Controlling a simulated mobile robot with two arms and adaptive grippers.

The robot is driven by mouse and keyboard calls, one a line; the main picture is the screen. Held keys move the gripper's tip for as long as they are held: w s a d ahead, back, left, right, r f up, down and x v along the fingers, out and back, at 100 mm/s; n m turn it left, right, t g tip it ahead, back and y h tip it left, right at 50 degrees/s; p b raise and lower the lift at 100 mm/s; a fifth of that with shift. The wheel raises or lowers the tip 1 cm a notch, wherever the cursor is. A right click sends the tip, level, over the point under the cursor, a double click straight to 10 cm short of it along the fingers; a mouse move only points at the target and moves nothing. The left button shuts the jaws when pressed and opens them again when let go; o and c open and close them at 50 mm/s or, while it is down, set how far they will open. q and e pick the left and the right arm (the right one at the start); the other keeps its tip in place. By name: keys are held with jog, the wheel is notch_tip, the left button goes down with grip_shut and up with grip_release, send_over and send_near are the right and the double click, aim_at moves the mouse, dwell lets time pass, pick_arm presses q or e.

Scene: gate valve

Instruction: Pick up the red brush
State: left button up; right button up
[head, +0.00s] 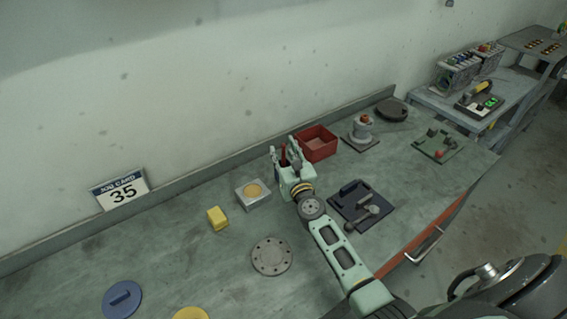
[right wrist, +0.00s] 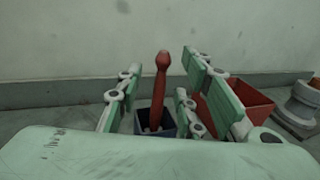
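The red brush (right wrist: 161,82) stands upright in a small dark blue holder (right wrist: 146,122) in the right wrist view. In the head view only a thin red piece of the brush (head: 284,158) shows between my fingers, and the holder is hidden there. My right gripper (head: 284,149) is over the back of the bench, beside the red bin. Its fingers are spread, with the brush handle between them and clear gaps on both sides. The right gripper (right wrist: 163,70) looks open and empty in the wrist view. My left gripper is out of view.
A red bin (head: 319,136) stands close on the right of the gripper. A grey box with a round tan top (head: 253,191) and a yellow block (head: 217,218) lie to the left. A dark fixture board (head: 350,213) lies right of my forearm. The wall is just behind.

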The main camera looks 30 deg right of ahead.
jog(key=shift+s+r, duration=0.1)
jog(key=shift+c, duration=0.9)
grip_shut()
notch_tip(320, 180, up, 10)
jog(key=p, duration=0.9)
